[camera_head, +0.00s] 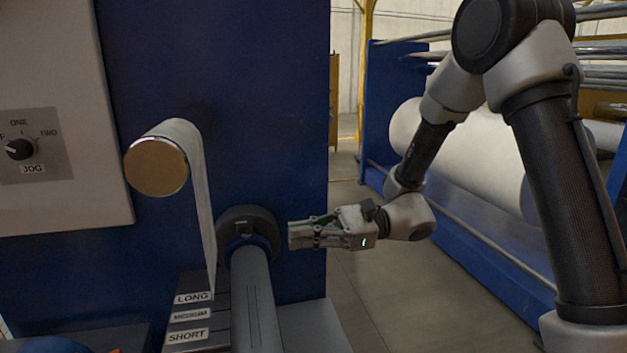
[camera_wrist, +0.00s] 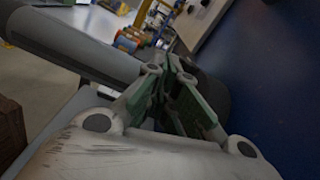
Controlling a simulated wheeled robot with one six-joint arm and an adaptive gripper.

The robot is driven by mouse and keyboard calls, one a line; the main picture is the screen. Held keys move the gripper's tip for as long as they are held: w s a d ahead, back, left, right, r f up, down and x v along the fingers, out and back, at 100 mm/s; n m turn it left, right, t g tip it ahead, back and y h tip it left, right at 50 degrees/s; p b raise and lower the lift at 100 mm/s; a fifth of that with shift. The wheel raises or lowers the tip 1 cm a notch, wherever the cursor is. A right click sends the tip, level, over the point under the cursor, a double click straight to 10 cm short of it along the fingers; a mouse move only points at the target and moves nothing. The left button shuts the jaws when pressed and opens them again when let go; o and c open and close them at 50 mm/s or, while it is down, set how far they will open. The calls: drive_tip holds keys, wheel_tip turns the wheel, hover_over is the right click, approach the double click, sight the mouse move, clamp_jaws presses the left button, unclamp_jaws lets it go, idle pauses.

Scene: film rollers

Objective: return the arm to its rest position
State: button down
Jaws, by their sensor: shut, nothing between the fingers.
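My gripper (camera_head: 293,234) is in the middle of the head view, at the end of my arm, which reaches in from the right. Its fingers point left and are shut with nothing between them. They are close to the dark round collar (camera_head: 262,222) at the end of the grey roller (camera_head: 256,298); I cannot tell whether they touch it. In the wrist view the closed fingers (camera_wrist: 178,80) show at the centre, with the grey roller (camera_wrist: 75,48) to their left and the blue panel (camera_wrist: 275,85) to their right.
A gold-ended roll (camera_head: 156,166) with a hanging film strip stands out from the blue panel (camera_head: 265,110). Labelled LONG and SHORT steps (camera_head: 195,315) lie beside the grey roller. A large white roll (camera_head: 465,155) stands behind my arm. Open floor (camera_head: 400,280) lies between.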

drive_tip(key=s+d+f+n+g+h, duration=0.1)
drive_tip(key=s+d+f+n+h, duration=0.35)
drive_tip(key=d, duration=0.35)
drive_tip(key=s+d+f+n+h, duration=0.3)
drive_tip(key=s+d+h, duration=0.15)
drive_tip(key=d, duration=0.35)
drive_tip(key=d+r+n+t+h, duration=0.2)
drive_tip(key=d+r+t+h, duration=0.1)
drive_tip(key=d, duration=0.5)
drive_tip(key=d+r+n+t+h, duration=0.2)
drive_tip(key=d+n+h, duration=0.15)
drive_tip(key=d, duration=0.45)
drive_tip(key=s+d+r+t+h, duration=0.2)
drive_tip(key=d+r+t, duration=0.3)
drive_tip(key=r, duration=0.3)
drive_tip(key=shift+s+d+m, duration=0.3)
drive_tip(key=shift+s+d, duration=0.2)
drive_tip(key=shift+d, duration=0.3)
